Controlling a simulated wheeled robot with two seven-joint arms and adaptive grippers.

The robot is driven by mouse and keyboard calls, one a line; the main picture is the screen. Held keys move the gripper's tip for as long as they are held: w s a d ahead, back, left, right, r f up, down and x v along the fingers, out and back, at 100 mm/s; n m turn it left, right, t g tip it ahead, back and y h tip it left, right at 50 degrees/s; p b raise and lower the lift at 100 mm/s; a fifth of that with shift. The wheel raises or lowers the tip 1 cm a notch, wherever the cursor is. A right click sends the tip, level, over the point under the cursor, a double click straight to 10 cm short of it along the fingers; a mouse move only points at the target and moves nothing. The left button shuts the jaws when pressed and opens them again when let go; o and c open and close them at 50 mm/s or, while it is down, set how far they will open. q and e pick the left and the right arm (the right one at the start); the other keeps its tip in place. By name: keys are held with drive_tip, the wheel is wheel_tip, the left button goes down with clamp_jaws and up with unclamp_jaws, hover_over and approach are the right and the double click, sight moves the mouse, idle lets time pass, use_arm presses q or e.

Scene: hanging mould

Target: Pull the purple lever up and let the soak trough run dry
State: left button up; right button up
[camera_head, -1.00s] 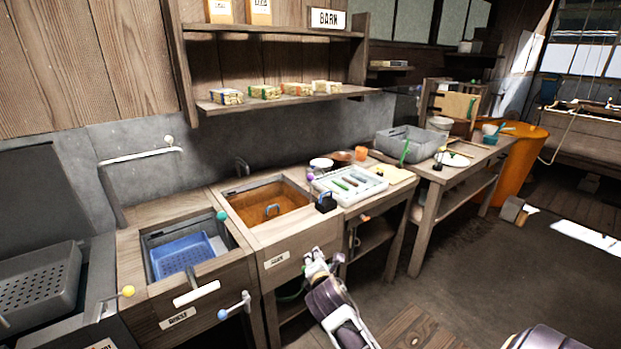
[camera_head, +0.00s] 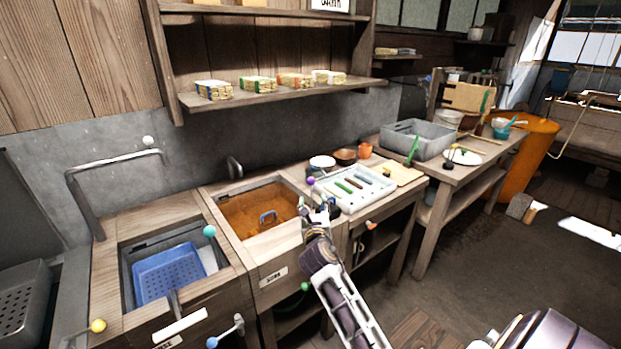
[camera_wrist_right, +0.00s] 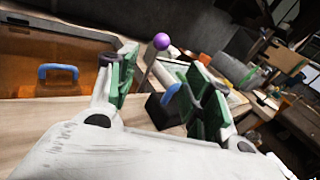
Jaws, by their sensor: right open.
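The purple lever shows as a small purple ball (camera_head: 310,181) near the right rim of the soak trough; in the right wrist view its purple knob (camera_wrist_right: 162,41) tops a thin metal rod. The soak trough (camera_head: 264,213) holds brown-orange liquid, with a blue handle (camera_head: 268,217) in it. My right gripper (camera_head: 318,208) is just in front of the lever. In the right wrist view my right gripper (camera_wrist_right: 160,95) is open, and the rod stands beyond and between its green-padded fingers, with no contact visible. My left gripper is not in view.
A tray of coloured tools (camera_head: 355,188) lies to the right. The rinse sink with a blue basket (camera_head: 167,275) is at left. A shelf (camera_head: 277,94) hangs above.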

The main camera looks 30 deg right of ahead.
drive_tip(key=shift+w+d+r+n, duration=0.15)
drive_tip(key=shift+w+r+n, duration=0.15)
drive_tip(key=shift+w+d, duration=0.1)
drive_tip(key=shift+w, duration=0.05)
